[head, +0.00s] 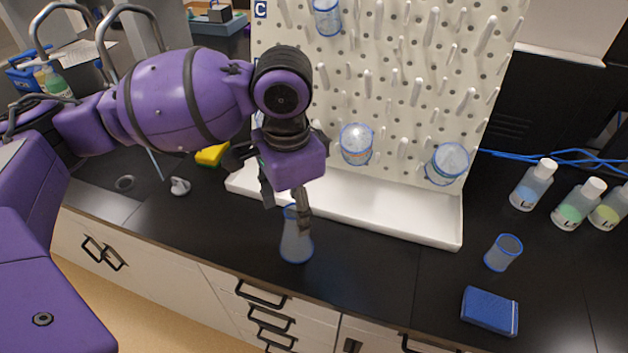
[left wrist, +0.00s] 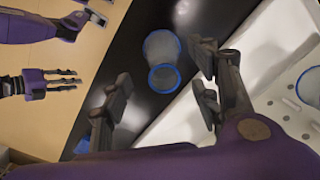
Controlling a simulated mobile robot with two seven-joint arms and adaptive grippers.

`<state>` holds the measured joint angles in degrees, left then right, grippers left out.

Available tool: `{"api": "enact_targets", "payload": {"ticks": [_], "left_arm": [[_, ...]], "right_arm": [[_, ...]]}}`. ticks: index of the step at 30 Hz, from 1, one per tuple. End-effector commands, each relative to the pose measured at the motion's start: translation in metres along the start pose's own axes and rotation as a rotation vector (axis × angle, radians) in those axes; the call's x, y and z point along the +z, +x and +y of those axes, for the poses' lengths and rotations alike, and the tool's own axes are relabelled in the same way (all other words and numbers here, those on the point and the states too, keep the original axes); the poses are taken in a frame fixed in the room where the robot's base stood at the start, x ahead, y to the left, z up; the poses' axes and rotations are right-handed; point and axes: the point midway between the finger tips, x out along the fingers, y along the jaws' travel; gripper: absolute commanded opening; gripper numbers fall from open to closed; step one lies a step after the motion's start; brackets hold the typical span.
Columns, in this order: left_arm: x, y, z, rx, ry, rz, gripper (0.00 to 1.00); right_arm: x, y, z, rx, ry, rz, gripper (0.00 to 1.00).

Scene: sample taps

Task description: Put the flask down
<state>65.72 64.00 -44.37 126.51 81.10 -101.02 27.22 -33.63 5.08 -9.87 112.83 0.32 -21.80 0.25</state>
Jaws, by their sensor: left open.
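The flask (head: 296,245) is clear with a blue rim and stands upright on the black counter, in front of the white pegboard's tray. It also shows in the left wrist view (left wrist: 162,48), mouth toward the camera. My left gripper (head: 286,212) is just above the flask, fingers pointing down and open. In the left wrist view the fingers (left wrist: 160,88) are spread on either side of the flask's rim, with gaps visible. My right gripper (left wrist: 62,82) shows at the left of the left wrist view, over the floor; its jaw opening is unclear.
The pegboard (head: 395,95) holds blue-rimmed glassware, with a white tray (head: 400,218) at its foot. A small beaker (head: 503,252), a blue box (head: 490,311) and several bottles (head: 532,185) stand to the right. A yellow sponge (head: 211,155) lies left.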

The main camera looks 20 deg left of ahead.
Motion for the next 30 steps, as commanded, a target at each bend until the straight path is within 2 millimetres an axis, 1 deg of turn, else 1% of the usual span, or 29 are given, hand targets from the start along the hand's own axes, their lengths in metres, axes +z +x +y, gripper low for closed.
{"api": "enact_targets", "payload": {"ticks": [1, 3, 6, 9, 13, 19, 30], "left_arm": [[-0.001, -0.014, -0.001, -0.004, -0.001, 0.004, 0.56], [-0.001, -0.027, -0.001, -0.004, -0.001, 0.005, 0.56], [0.000, -0.041, 0.000, -0.002, -0.001, 0.002, 0.56], [0.000, -0.049, 0.000, 0.000, -0.001, 0.001, 0.56], [0.000, -0.054, 0.000, 0.001, 0.000, -0.002, 0.56], [0.000, -0.053, 0.000, 0.002, -0.001, -0.002, 0.56], [0.000, -0.053, 0.000, 0.002, 0.000, -0.002, 0.56]], "right_arm": [[-0.004, -0.001, -0.001, -0.002, 0.001, 0.005, 0.34], [-0.005, -0.001, -0.003, -0.005, 0.002, 0.005, 0.34], [-0.005, -0.002, -0.005, -0.009, 0.003, 0.002, 0.34], [-0.002, -0.002, -0.005, -0.009, 0.004, -0.004, 0.34], [0.002, -0.004, -0.005, -0.008, 0.005, -0.011, 0.34], [0.004, -0.005, -0.005, -0.007, 0.006, -0.014, 0.34], [-0.003, -0.004, -0.005, -0.006, 0.008, -0.002, 0.34]]}}
